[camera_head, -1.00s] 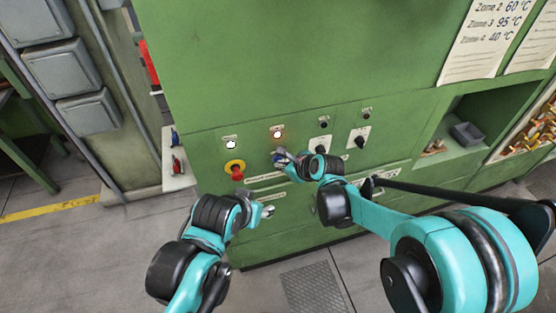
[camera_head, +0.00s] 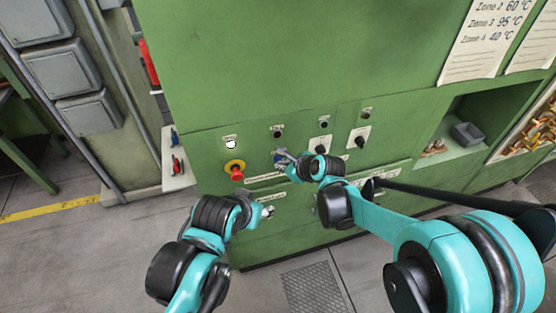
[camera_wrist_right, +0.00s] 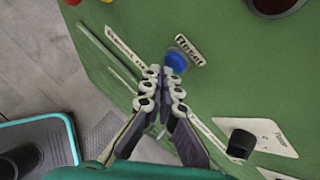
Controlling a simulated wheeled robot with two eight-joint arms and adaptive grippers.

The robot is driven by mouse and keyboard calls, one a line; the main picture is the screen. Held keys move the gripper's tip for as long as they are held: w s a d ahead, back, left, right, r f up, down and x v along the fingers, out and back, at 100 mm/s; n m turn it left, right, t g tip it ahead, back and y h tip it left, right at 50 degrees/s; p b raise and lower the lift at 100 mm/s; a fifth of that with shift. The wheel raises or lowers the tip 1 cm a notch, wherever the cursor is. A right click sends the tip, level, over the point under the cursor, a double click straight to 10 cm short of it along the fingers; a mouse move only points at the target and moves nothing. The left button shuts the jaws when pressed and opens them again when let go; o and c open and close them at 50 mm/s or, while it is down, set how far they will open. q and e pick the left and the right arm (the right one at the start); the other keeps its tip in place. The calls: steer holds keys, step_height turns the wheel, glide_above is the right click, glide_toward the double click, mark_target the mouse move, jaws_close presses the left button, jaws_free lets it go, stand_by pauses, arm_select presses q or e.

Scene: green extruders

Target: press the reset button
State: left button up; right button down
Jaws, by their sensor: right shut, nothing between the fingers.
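The reset button (camera_wrist_right: 176,61) is a round blue knob next to a "Reset" label (camera_wrist_right: 189,48) on the green panel in the right wrist view. My right gripper (camera_wrist_right: 163,74) is shut and empty, its tips right at the button's lower edge in that view. Whether they touch or push it in cannot be told. In the head view, the right gripper (camera_head: 283,159) is at the panel and largely covers the button. My left gripper (camera_head: 268,211) is lower left, in front of the machine and away from the button; its jaws are too small to judge.
A red emergency stop on a yellow ring (camera_head: 236,171) is left of the right gripper. Black rotary switches (camera_head: 358,139) sit to the right. A white lamp (camera_head: 231,143) is lit above the stop; the neighbouring lamp (camera_head: 277,132) is dark. Grey floor lies below.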

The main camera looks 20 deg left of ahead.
steer(key=shift+s+d, duration=0.2)
steer(key=shift+s, duration=0.1)
steer(key=shift+s+d, duration=0.75)
steer(key=shift+s, duration=0.3)
steer(key=shift+s+d, duration=0.7)
steer(key=shift+s, duration=0.35)
steer(key=s+d+f+n+h+b, duration=0.2)
steer(key=s+d+n+b, duration=0.3)
steer(key=d, duration=0.5)
steer(key=s+d+f+n+h+b, duration=0.3)
steer(key=s+d+f+n+b, duration=0.1)
steer(key=d+n, duration=0.5)
steer(key=s+d+f+n+t+h+b, duration=0.1)
steer(key=s+d+n+b, duration=0.5)
steer(key=d, duration=0.6)
steer(key=shift+s+d+f+n+h, duration=0.15)
steer(key=shift+d+f+n+h, duration=0.05)
steer(key=shift+f+n+h, duration=0.65)
